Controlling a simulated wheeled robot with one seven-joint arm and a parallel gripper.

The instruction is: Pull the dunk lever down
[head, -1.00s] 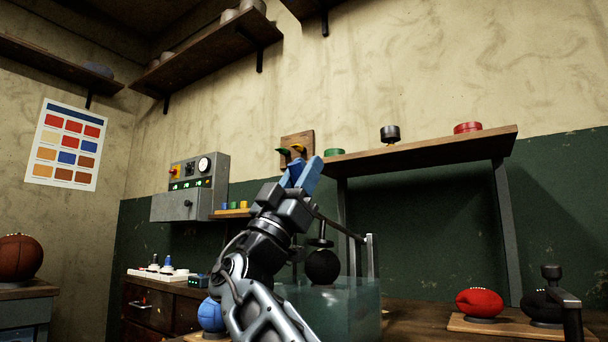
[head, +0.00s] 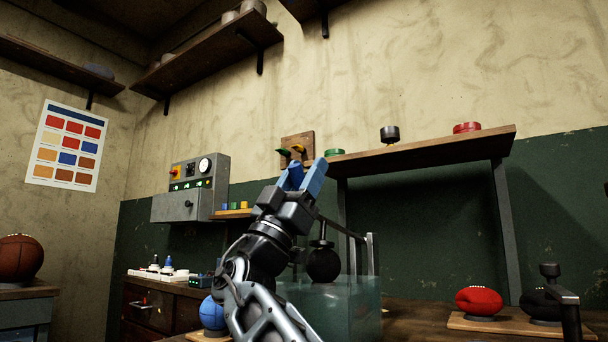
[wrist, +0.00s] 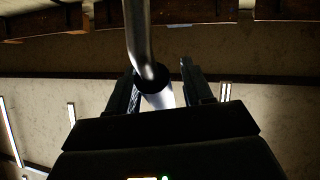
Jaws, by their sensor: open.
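My gripper (head: 304,177) has blue fingers that point up in the head view, and it is open. It is in front of and above the glass tank (head: 350,309). A dark bar (head: 337,225) slants from behind my gripper down to the tank's posts, with a black ball (head: 322,265) hanging under it. The bar looks like the dunk lever; its left end is hidden. In the wrist view a bent, shiny metal rod (wrist: 139,35) reaches down between my dark fingers (wrist: 165,82). It may be the lever's handle; I cannot tell whether the fingers touch it.
A wooden shelf (head: 430,154) with coloured pucks is on the right. A grey control box (head: 190,187) is on the wall at left. A blue ball (head: 212,313) sits beside my arm.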

